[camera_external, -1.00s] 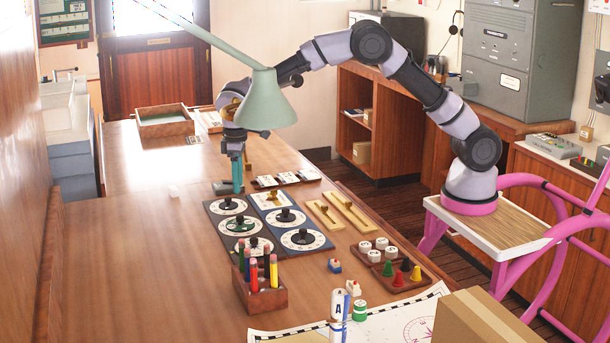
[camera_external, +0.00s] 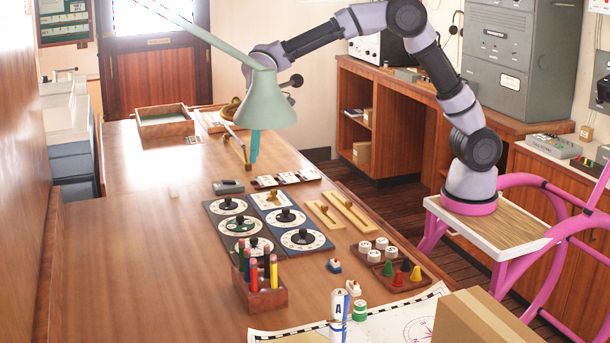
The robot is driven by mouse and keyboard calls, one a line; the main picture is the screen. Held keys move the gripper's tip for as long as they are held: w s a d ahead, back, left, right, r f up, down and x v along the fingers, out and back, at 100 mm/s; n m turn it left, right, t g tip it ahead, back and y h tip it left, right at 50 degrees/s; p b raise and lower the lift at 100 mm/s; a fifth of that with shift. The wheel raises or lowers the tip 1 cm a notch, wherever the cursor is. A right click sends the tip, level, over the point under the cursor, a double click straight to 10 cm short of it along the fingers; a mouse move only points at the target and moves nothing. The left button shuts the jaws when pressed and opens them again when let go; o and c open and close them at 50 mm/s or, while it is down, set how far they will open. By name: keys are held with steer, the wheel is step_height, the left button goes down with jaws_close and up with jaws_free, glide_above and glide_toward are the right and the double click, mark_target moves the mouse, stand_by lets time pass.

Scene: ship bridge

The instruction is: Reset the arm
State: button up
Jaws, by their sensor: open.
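My gripper (camera_external: 255,148) shows as teal fingers just below the green lamp shade (camera_external: 264,102), which hides most of the wrist. The fingers are open and I see nothing held in them. They are raised above the wooden table (camera_external: 130,240), behind the row of small cards (camera_external: 288,178). My arm arches up from its pink base at the right, its upper elbow at the picture's top edge. A grey stapler-like object (camera_external: 228,186) lies on the table in front of the gripper, apart from it.
Dial boards (camera_external: 232,227), a pencil holder (camera_external: 262,292), a peg tray (camera_external: 398,277) and a chart (camera_external: 390,318) fill the table's near right. A wooden tray (camera_external: 163,123) stands at the back. The table's left side is mostly clear. The lamp hangs close to my arm.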

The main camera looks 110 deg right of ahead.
steer(key=s+a+r+t, duration=0.2)
steer(key=s+a+r, duration=0.5)
steer(key=s, duration=0.2)
steer(key=s+a+r+t, duration=0.1)
steer(key=s+a+r, duration=0.55)
steer(key=s, duration=0.25)
steer(key=s+a+t+y, duration=0.1)
steer(key=s+a, duration=0.2)
steer(key=s, duration=0.6)
steer(key=s+a+t, duration=0.2)
steer(key=s+a, duration=0.1)
steer(key=s, duration=0.6)
steer(key=shift+a+f+n+y, duration=0.15)
steer(key=shift+f+n+y, duration=0.15)
steer(key=shift+f+y, duration=0.1)
